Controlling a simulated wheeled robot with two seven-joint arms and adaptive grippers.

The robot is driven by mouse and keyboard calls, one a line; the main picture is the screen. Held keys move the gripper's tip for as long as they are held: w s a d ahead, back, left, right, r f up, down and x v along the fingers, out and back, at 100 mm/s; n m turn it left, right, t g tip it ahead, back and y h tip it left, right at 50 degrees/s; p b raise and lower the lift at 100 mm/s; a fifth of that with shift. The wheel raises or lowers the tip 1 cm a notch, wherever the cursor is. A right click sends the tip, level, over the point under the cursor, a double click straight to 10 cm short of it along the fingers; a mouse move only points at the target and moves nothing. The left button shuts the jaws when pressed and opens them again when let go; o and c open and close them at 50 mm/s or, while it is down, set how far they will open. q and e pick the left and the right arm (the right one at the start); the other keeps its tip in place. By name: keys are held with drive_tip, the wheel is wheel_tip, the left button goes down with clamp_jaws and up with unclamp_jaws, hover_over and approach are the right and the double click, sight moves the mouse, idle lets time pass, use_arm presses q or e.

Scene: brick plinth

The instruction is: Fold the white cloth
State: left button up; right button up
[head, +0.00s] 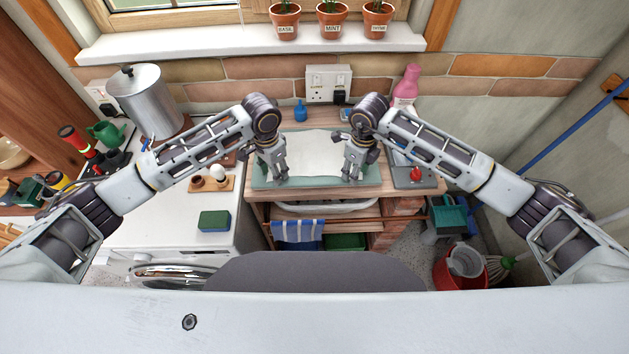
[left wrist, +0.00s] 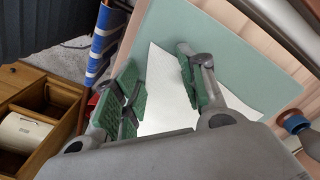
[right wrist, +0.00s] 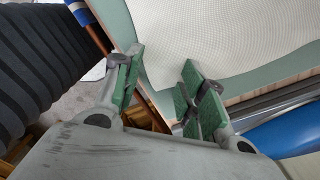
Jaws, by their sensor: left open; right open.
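The white cloth (head: 314,155) lies flat and spread out on a green mat (head: 315,182) on the wooden worktop. It also shows in the left wrist view (left wrist: 165,85) and in the right wrist view (right wrist: 205,32). My left gripper (head: 277,178) is open over the left front part of the cloth; in its wrist view the green-padded fingers (left wrist: 158,90) stand apart with nothing held. My right gripper (head: 352,177) is open at the right front part, its fingers (right wrist: 160,88) apart near the cloth's edge and empty. Whether any fingertip touches the cloth cannot be told.
A grey board (head: 413,175) with a red item is right of the mat. A wooden egg holder (head: 212,184) and green sponge (head: 214,221) lie to the left. A pink bottle (head: 407,84) and blue bottle (head: 300,111) stand behind. A striped towel (head: 297,234) hangs below the front edge.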

use_arm(q)
drive_tip(key=shift+c, duration=0.5)
use_arm(e)
drive_tip(key=shift+f, duration=0.1)
drive_tip(key=shift+c, duration=0.5)
use_arm(q)
drive_tip(key=shift+s+f, duration=0.1)
drive_tip(key=shift+f, duration=0.05)
clamp_jaws()
use_arm(e)
drive_tip(key=shift+s+f, duration=0.1)
clamp_jaws()
drive_tip(key=shift+d, duration=0.1)
use_arm(q)
drive_tip(key=shift+a+r+p, duration=0.1)
drive_tip(key=shift+r+p, duration=0.2)
drive_tip(key=shift+p, duration=0.05)
use_arm(e)
drive_tip(key=shift+r, duration=0.3)
